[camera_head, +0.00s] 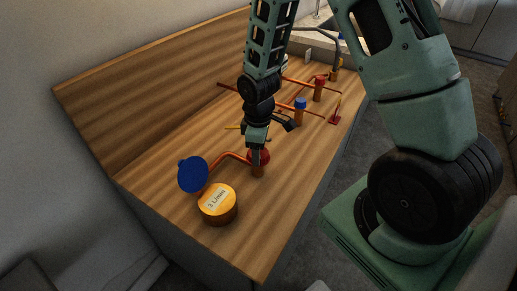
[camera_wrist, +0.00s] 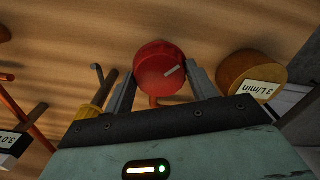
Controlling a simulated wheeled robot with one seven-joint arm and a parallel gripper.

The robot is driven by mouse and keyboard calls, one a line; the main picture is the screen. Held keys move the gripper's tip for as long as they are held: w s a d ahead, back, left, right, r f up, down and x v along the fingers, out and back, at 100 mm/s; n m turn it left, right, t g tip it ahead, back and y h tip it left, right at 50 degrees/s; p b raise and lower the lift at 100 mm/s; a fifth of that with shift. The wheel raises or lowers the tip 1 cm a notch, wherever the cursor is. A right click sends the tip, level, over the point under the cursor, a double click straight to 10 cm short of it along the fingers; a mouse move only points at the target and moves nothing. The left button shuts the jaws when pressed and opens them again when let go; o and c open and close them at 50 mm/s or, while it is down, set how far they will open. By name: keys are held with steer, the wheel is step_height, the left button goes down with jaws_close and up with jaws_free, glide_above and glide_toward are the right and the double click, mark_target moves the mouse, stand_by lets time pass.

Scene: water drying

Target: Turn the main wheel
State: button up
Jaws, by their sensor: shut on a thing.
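A round red wheel (camera_head: 262,155) sits on a short orange post on the wooden counter, at the bend end of a copper-coloured pipe. My gripper (camera_head: 257,159) reaches down over it from above. In the wrist view the red wheel (camera_wrist: 156,66), with a pale mark on its face, is between the two fingers of my gripper (camera_wrist: 160,80), which are shut on it. A large blue disc (camera_head: 192,175) stands upright to the left. I cannot tell from the frames which one is called the main wheel.
A yellow cylinder labelled 3 L/min (camera_head: 217,207) stands near the front; the wrist view shows it (camera_wrist: 252,70) close to one finger. A blue knob (camera_head: 300,103), a red knob (camera_head: 320,81) and pipes lie farther back. The counter's front right is clear.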

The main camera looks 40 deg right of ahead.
steer(key=m, duration=0.4)
steer(key=shift+m, duration=0.3)
steer(key=m, duration=0.3)
steer(key=shift+m, duration=0.4)
steer(key=m, duration=0.4)
steer(key=shift+r+p, duration=0.1)
steer(key=shift+p, duration=0.25)
steer(key=shift+m+p, duration=0.3)
steer(key=shift+m, duration=1.8)
steer(key=o, duration=1)
